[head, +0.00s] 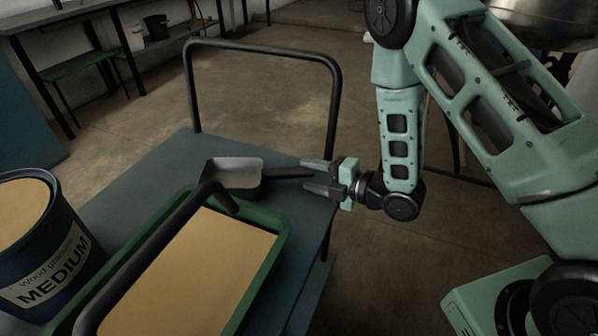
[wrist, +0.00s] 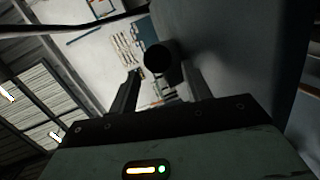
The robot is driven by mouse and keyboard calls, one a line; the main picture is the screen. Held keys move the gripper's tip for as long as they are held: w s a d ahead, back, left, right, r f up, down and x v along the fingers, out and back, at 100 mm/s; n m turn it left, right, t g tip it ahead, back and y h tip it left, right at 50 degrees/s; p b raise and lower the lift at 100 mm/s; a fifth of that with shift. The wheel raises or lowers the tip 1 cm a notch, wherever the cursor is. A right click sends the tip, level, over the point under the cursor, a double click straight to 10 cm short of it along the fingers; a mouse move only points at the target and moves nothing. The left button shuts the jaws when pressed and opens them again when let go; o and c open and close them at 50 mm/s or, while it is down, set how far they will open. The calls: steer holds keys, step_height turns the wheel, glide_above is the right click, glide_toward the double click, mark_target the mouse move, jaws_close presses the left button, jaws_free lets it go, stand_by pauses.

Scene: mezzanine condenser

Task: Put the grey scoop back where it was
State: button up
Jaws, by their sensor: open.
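The grey scoop (head: 222,179) sits on the blue cart top behind the green tray, its pan to the left and its dark handle pointing right. My gripper (head: 308,177) is at the cart's right side, level with the handle, its fingers pointing left. The fingers are open, one on each side of the handle's end. In the wrist view, the round dark end of the scoop handle (wrist: 157,59) shows between the two spread fingers (wrist: 160,82). Whether a finger touches the handle cannot be told.
A green tray (head: 277,236) of tan granules lies in front of the scoop. A dark tub (head: 62,245) labelled "Wood granules MEDIUM" stands at left. The cart (head: 151,164) has a black rail (head: 265,49) at the far end and another bar crossing over the tray.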

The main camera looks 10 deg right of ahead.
steer(key=v, duration=0.7)
steer(key=shift+r, duration=0.1)
steer(key=a+m+h, duration=0.1)
steer(key=w+a+m+g+h, duration=0.1)
steer(key=w+a+r+m+g+h, duration=0.1)
steer(key=a, duration=0.1)
steer(key=shift+a+r+m, duration=0.1)
steer(key=shift+m, duration=0.3)
steer(key=s+a+r+m+g+h, duration=0.1)
steer(key=s+r+m+g+h, duration=0.2)
steer(key=s, duration=0.9)
steer(key=s+a+r+m+g+h, duration=0.2)
steer(key=s+r+m+g+h, duration=0.2)
steer(key=s+r+m, duration=0.5)
steer(key=s+m+g, duration=0.2)
steer(key=shift+s+r+h, duration=0.2)
steer(key=shift+s+h, duration=0.1)
steer(key=shift+s, duration=0.05)
steer(key=shift+a, duration=0.1)
step_height(320, 180, up, 19)
steer(key=p, duration=1.8)
steer(key=shift+p, duration=0.35)
